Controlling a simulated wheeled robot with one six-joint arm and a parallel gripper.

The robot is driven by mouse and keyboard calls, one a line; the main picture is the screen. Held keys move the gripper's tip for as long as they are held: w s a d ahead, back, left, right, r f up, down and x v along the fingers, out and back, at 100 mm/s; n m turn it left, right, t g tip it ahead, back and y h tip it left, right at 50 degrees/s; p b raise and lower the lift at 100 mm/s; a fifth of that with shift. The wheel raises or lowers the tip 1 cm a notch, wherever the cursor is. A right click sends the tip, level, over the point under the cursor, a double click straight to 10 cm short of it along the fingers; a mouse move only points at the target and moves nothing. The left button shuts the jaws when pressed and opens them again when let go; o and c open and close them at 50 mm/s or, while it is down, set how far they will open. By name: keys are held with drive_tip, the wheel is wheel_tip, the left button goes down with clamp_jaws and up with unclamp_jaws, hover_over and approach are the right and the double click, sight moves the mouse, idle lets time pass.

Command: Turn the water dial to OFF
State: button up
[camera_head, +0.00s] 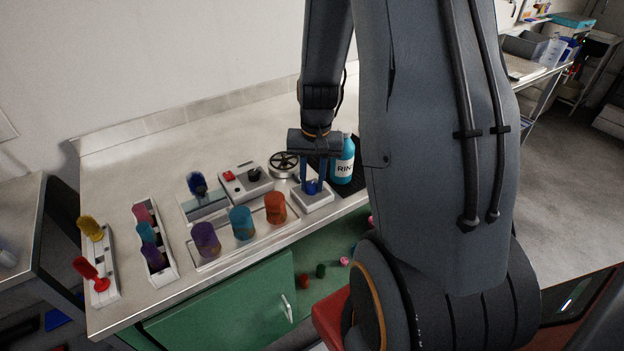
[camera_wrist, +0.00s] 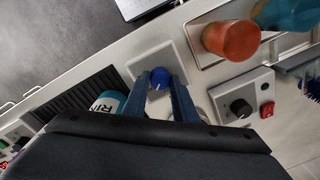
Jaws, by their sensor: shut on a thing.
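The water dial is a blue round knob (camera_wrist: 159,78) on a white square base (camera_head: 314,201) near the front edge of the counter. A pale pointer mark shows on the knob in the wrist view, but its label is too small to read. My gripper (camera_head: 313,185) points down over the base, its two blue fingers on either side of the knob. In the wrist view the fingers (camera_wrist: 163,82) are shut on the knob. The fingers hide part of the knob in the head view.
A RINSE-type bottle (camera_head: 343,160) stands close right of the dial on a black mat. An orange cup (camera_head: 275,208) and other coloured cups stand left on a tray. A control box (camera_head: 246,181) with a red switch and a handwheel (camera_head: 284,164) sit behind.

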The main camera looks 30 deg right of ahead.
sight(313, 184)
drive_tip(key=n, duration=0.5)
drive_tip(key=shift+n, duration=0.3)
drive_tip(key=shift+w+n+g+p, duration=0.1)
drive_tip(key=shift+n+g+p, duration=0.2)
drive_tip(key=shift+n, duration=1.9)
drive_tip(key=o, duration=1)
drive_tip(key=shift+o, duration=0.2)
drive_tip(key=shift+r, duration=0.1)
drive_tip(key=shift+d+r+b, duration=0.15)
drive_tip(key=shift+r+b, duration=0.75)
drive_tip(key=shift+r, duration=2.95)
